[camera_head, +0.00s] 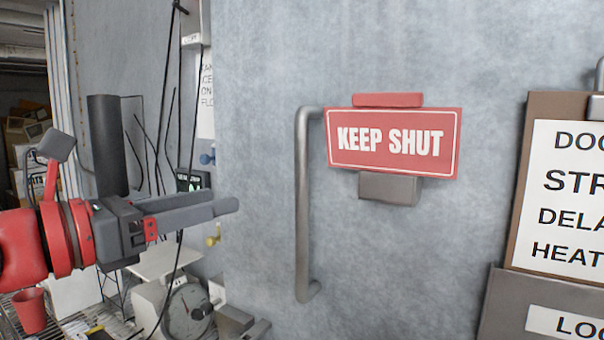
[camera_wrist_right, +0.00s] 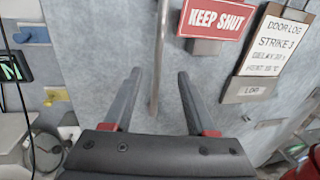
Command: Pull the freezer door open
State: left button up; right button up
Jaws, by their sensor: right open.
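The freezer door (camera_head: 260,70) is a large grey panel; whether it is fully shut cannot be told. Its handle (camera_head: 302,205) is a tall vertical metal bar left of the red KEEP SHUT sign. My right gripper (camera_head: 225,203) is open and empty, level with the middle of the handle and left of it, fingers pointing at the door. In the right wrist view the handle (camera_wrist_right: 158,60) shows between and beyond the two fingers of my gripper (camera_wrist_right: 160,74). A gap remains between fingertips and handle in the head view. My left gripper is not in view.
The KEEP SHUT sign (camera_head: 393,142) sits close to the handle's right. A door log board (camera_head: 518,200) hangs farther right. A dial scale (camera_head: 187,310) stands at lower left, with cables (camera_head: 166,80) hanging above. The door surface below the sign is clear.

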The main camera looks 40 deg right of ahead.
aim_at(297, 179)
jog(key=p+x, duration=0.6)
jog(key=x, duration=1)
jog(key=shift+r, duration=0.15)
jog(key=shift+w+d+p, duration=0.1)
jog(key=shift+d+p, duration=0.25)
jog(key=shift+d, duration=0.35)
grip_shut()
